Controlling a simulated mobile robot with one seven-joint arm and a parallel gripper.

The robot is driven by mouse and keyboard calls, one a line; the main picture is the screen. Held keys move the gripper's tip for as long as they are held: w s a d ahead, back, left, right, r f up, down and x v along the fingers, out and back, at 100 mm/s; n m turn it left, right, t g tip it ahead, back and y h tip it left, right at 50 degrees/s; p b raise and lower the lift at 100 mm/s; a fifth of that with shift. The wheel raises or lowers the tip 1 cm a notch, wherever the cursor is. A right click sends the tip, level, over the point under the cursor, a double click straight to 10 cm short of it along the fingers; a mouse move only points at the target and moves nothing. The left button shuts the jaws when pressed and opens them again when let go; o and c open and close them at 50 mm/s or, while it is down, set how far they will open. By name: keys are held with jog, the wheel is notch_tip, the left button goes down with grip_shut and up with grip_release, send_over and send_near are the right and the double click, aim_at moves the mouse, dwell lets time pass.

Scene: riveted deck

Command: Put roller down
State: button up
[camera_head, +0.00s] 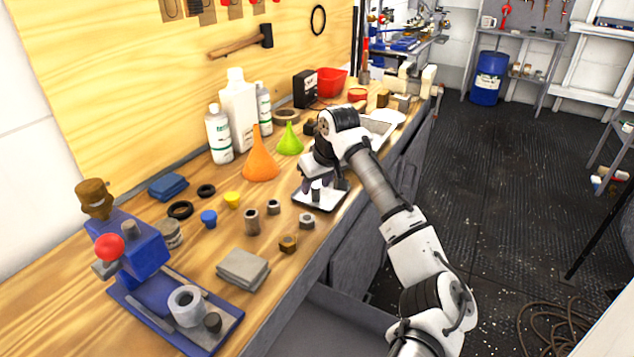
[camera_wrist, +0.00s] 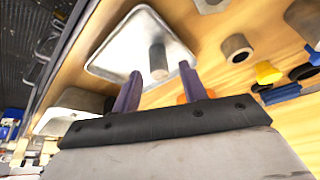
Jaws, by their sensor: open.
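The roller (camera_head: 316,193), a small grey cylinder, stands upright on a small white tray (camera_head: 329,204) near the front edge of the wooden bench. In the wrist view the roller (camera_wrist: 158,57) shows between and just beyond the fingertips, on the pale tray (camera_wrist: 112,57). My gripper (camera_head: 319,183) is over the tray, pointing down. In the wrist view my gripper (camera_wrist: 160,72) is open, with a gap between its two purple fingers. Whether a finger touches the roller I cannot tell. My gripper partly hides the tray in the head view.
An orange funnel (camera_head: 260,160) and a green funnel (camera_head: 289,141) stand behind the tray. A brown cylinder (camera_head: 252,221) and several small metal parts lie to the left. A second pale tray (camera_head: 377,131) lies beyond my wrist. A blue vise-like tool (camera_head: 150,265) stands at lower left.

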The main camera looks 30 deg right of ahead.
jog(key=b+v, duration=0.1)
jog(key=v, duration=1.1)
jog(key=shift+r, duration=0.2)
